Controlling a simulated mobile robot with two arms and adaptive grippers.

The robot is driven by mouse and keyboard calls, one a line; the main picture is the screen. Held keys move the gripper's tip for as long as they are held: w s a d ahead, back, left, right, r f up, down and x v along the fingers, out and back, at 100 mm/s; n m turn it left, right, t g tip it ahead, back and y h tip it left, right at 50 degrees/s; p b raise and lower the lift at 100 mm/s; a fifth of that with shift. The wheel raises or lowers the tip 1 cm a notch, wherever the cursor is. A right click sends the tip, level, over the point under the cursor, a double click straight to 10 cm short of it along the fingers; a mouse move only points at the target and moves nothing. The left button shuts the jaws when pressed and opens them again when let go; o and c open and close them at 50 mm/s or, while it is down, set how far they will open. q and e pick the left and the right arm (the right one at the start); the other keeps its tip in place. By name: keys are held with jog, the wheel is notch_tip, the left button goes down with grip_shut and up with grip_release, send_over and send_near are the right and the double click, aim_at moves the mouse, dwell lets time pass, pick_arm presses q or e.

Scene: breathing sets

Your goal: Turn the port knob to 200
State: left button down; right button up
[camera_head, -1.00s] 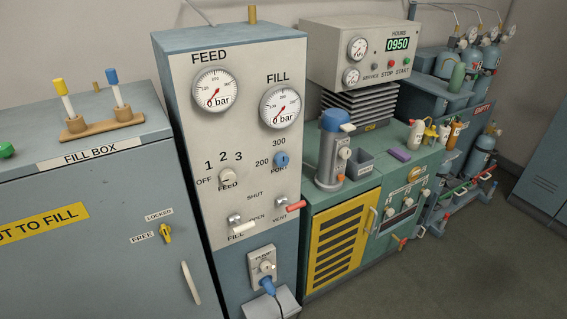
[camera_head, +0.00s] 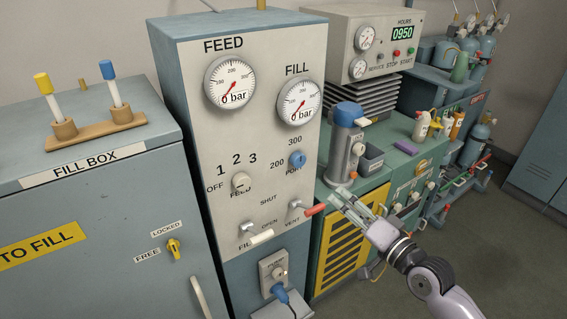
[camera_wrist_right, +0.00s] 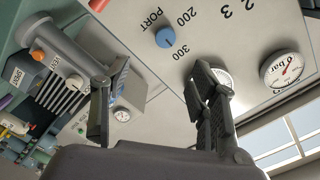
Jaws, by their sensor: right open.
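The blue port knob (camera_head: 297,160) is on the pale front panel, below the FILL gauge and between the 200 and 300 marks. It shows upside down in the right wrist view (camera_wrist_right: 166,38), with 200 and 300 beside it. I cannot tell which mark it points at. My right gripper (camera_head: 340,199) is open and empty, low and right of the knob, apart from it, beside the red vent lever (camera_head: 315,209). In the wrist view its two fingers (camera_wrist_right: 160,72) are spread, with the knob beyond the gap. My left gripper is not in view.
The white feed knob (camera_head: 240,180) and white fill lever (camera_head: 261,237) are on the same panel. A blue-topped cylinder (camera_head: 347,140) stands on the green cabinet to the right. The space directly before the port knob looks clear.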

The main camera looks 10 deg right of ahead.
jog(key=r, duration=0.1)
jog(key=p, duration=0.3)
send_near(300, 163)
jog(key=x, duration=0.9)
jog(key=shift+w, duration=0.1)
jog(key=c, duration=1.2)
jog(key=shift+o, duration=0.2)
